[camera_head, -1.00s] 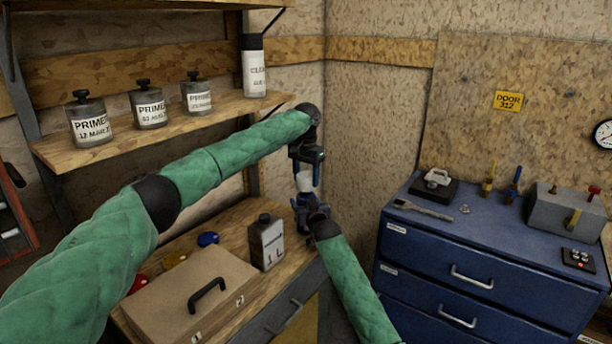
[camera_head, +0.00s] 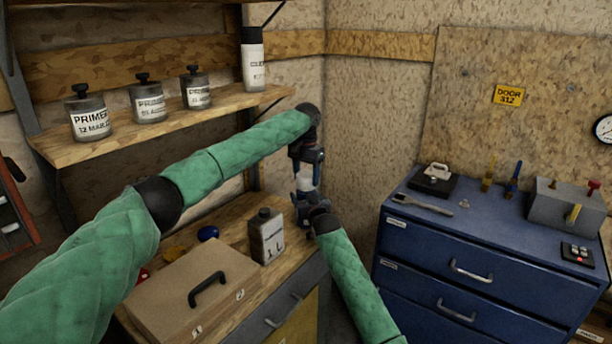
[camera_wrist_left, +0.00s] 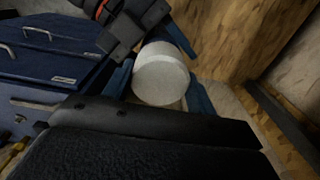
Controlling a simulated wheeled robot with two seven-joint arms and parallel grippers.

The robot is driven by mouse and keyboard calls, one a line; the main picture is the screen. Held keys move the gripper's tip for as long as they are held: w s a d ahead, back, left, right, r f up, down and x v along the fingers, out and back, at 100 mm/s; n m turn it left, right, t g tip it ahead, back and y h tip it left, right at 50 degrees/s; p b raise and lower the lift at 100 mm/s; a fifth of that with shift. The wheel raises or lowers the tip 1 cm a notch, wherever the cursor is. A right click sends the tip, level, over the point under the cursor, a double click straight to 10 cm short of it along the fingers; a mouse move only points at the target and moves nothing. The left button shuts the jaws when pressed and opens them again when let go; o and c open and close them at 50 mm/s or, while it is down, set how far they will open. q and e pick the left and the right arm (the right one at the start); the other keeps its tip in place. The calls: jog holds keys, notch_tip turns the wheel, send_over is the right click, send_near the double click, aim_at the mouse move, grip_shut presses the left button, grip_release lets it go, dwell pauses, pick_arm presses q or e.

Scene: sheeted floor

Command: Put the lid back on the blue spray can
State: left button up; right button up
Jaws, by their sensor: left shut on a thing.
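A white cylinder (camera_head: 306,184) stands between my two grippers in the head view, one gripper above the other. My left gripper (camera_head: 308,176) comes from above and is shut on it. In the left wrist view the cylinder's round pale end (camera_wrist_left: 160,80) sits between the blue fingers. A small blue round thing (camera_head: 208,233) lies on the bench.
On the wooden bench stand a grey 1 L can (camera_head: 267,238) and a brown case (camera_head: 190,295). Primer jars (camera_head: 149,103) and a white-labelled bottle (camera_head: 253,62) stand on the shelf. A blue drawer cabinet (camera_head: 470,242) is at right.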

pick_arm(q)
jog(key=shift+f, duration=0.6)
dwell(0.3)
jog(key=o, duration=1)
notch_tip(320, 180, up, 12)
pick_arm(e)
jog(key=o, duration=1.4)
jog(key=shift+o, duration=0.2)
pick_arm(q)
jog(key=shift+f, duration=0.1)
pick_arm(e)
jog(key=shift+s, duration=0.1)
